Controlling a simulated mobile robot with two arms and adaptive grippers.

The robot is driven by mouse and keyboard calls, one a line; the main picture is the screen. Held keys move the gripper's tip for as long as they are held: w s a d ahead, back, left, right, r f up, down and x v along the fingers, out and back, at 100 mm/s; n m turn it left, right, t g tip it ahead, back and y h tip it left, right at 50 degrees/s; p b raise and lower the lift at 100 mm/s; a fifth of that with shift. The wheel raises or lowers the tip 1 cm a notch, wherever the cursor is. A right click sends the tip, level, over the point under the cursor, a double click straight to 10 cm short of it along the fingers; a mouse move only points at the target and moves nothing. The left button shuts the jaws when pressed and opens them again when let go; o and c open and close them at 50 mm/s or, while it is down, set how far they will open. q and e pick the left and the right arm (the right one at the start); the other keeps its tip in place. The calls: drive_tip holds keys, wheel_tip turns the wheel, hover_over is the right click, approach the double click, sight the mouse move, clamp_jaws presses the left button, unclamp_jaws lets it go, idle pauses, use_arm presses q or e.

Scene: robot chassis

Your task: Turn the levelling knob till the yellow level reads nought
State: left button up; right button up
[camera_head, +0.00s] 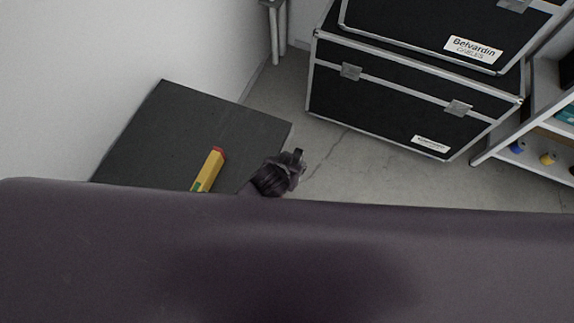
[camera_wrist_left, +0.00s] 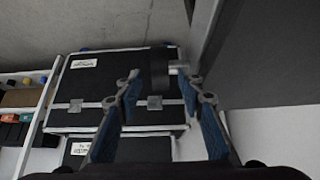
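The yellow level (camera_head: 209,168), with a red end cap and a green patch low down, lies on a dark flat-topped block (camera_head: 165,125). My own dark body part cuts off its near end, and its reading cannot be made out. My left gripper (camera_head: 290,163) is at the block's right edge, seen small and dark. In the left wrist view, its blue-padded fingers (camera_wrist_left: 160,85) stand apart. A dark knob-like piece (camera_wrist_left: 160,68) with a short grey stub shows between or beyond the fingertips; I cannot tell whether they touch it. My right gripper is not in view.
Black cases with metal edges (camera_head: 400,100) are stacked at the back right. A shelf unit (camera_head: 535,130) with small coloured items stands at the far right. A grey metal leg (camera_head: 275,35) stands at the back by the white wall. Bare concrete floor (camera_head: 370,170) lies between block and cases.

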use_arm(q)
drive_tip(key=v, duration=0.8)
drive_tip(key=shift+s+f, duration=0.1)
drive_tip(key=shift+f, duration=0.05)
